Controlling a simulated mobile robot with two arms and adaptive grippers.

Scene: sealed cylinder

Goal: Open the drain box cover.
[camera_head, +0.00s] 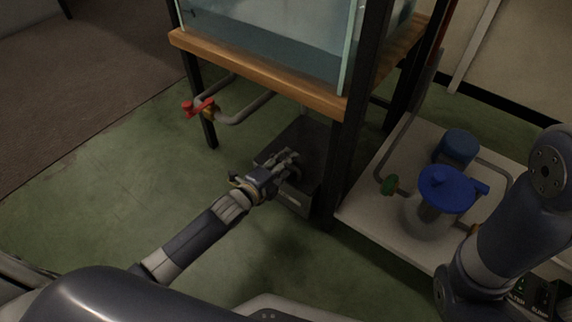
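The drain box is a low dark box (295,201) on the green floor under the water tank, beside a black frame leg. Its dark top (309,143) is partly hidden by my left gripper (288,163), and I cannot make out any gap along the cover's edges. My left gripper is over the near left part of the box top. Whether its fingers touch the cover, and whether they are open or shut, is too small and dark to tell. Part of my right arm shows at the right edge, but its gripper is not in view.
A glass tank of water (270,45) stands on a wooden shelf (260,72) with black legs. A red-handled valve (188,108) and pipe hang at left. Floor at left is clear.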

